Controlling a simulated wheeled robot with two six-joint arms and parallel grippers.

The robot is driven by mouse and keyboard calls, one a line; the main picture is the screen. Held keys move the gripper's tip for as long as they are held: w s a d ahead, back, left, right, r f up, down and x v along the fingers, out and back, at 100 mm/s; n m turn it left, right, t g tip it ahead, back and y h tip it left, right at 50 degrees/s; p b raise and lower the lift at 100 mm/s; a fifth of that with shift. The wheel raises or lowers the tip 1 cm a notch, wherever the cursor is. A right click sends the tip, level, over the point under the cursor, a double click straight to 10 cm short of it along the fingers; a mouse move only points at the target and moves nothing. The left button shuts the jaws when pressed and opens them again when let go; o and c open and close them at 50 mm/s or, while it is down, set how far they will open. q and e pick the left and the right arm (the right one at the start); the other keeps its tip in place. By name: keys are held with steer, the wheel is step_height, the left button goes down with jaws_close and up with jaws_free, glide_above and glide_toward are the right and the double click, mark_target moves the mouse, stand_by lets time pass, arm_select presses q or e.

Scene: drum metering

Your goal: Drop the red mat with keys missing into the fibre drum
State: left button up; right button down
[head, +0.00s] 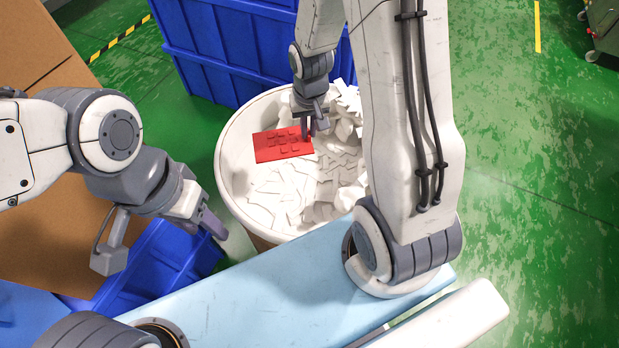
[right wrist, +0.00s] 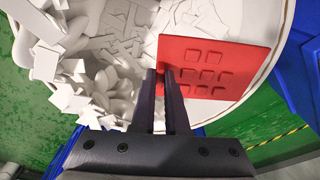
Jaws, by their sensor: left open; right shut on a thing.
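The red mat (head: 283,146) with raised keys is held over the open mouth of the fibre drum (head: 229,152). My right gripper (head: 306,128) is shut on the mat's right edge in the head view. In the right wrist view the mat (right wrist: 222,57) extends to the right from the fingertips (right wrist: 165,78) of that gripper, and several square keys show on its face. The drum's pale rim (right wrist: 277,45) curves behind the mat. White pieces (right wrist: 62,65) fill much of the drum. My left gripper (head: 215,226) is open and empty, left of the drum and outside it.
Blue crates (head: 225,45) stand behind the drum. A blue bin (head: 160,262) sits at the lower left, beside a brown cardboard box (head: 60,225). A yellow-black stripe (head: 120,37) crosses the floor at the upper left.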

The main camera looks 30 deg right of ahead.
arm_select(q)
step_height(320, 180, down, 2)
steer(key=b, duration=0.4)
steer(key=shift+f, duration=0.2)
arm_select(e)
steer(key=shift+m, duration=0.8)
steer(key=f, duration=0.1)
steer(key=d+f, duration=0.1)
steer(key=f, duration=0.1)
steer(key=d+f, duration=0.1)
steer(key=shift+s+d+f, duration=0.1)
steer(key=shift+d+f, duration=0.05)
steer(key=shift+f, duration=0.25)
steer(key=c, duration=0.8)
jaws_free()
steer(key=shift+c, duration=0.2)
arm_select(q)
steer(key=shift+r, duration=0.1)
arm_select(e)
steer(key=shift+r, duration=0.1)
arm_select(q)
step_height(320, 180, up, 3)
steer(key=p, duration=0.3)
arm_select(e)
step_height(320, 180, up, 10)
steer(key=s, duration=0.1)
steer(key=shift+a+r, duration=0.15)
steer(key=shift+a, duration=0.05)
